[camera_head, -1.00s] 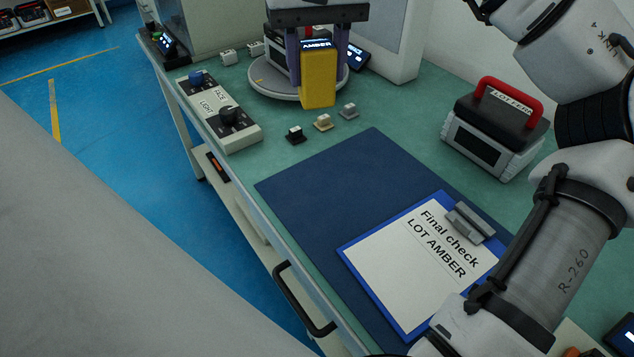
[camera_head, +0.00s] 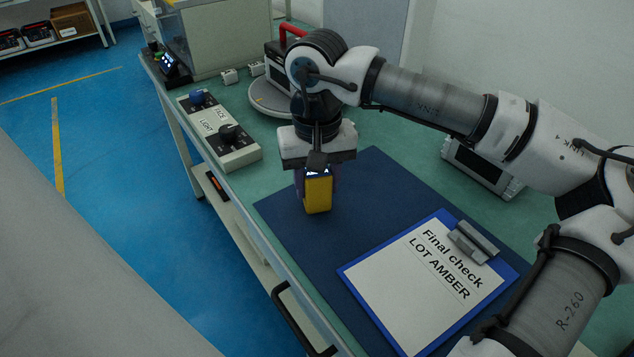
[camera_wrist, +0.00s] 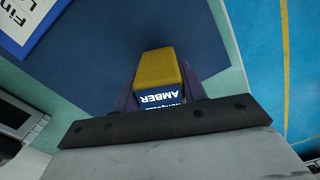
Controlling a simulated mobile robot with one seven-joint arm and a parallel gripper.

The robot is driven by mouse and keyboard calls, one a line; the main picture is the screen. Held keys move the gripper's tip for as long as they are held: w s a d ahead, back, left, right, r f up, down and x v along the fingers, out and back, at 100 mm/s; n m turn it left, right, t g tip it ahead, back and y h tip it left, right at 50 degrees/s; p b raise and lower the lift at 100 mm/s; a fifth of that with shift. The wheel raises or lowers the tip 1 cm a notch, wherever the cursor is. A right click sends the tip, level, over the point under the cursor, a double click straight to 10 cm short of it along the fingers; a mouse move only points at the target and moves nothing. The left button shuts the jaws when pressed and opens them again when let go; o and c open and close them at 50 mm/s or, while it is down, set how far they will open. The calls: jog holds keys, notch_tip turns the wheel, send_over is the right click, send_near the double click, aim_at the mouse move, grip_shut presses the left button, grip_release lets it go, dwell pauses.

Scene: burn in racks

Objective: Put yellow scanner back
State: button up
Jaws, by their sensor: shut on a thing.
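The yellow scanner (camera_head: 318,194) is held upright in my gripper (camera_head: 316,180), over the left part of the dark blue mat (camera_head: 385,185). I cannot tell whether its bottom touches the mat. In the wrist view the scanner (camera_wrist: 158,68) sits between the purple fingers of my gripper (camera_wrist: 157,88). Its dark screen reads AMBER in white letters. The arm hides part of the bench behind it.
A clipboard (camera_head: 425,275) reading "Final check LOT AMBER" lies on the mat's right side. A control box (camera_head: 220,130) with two knobs stands left. A round turntable (camera_head: 268,100) is behind, partly hidden, bearing a red-handled unit. A grey device (camera_head: 480,168) stands right.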

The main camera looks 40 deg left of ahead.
jog(key=shift+f, duration=0.3)
jog(key=shift+f, duration=0.1)
jog(key=shift+f, duration=0.15)
jog(key=o, duration=1.1)
jog(key=shift+r, duration=0.2)
notch_tip(320, 180, up, 12)
jog(key=shift+r+p, duration=0.1)
jog(key=shift+p, duration=0.2)
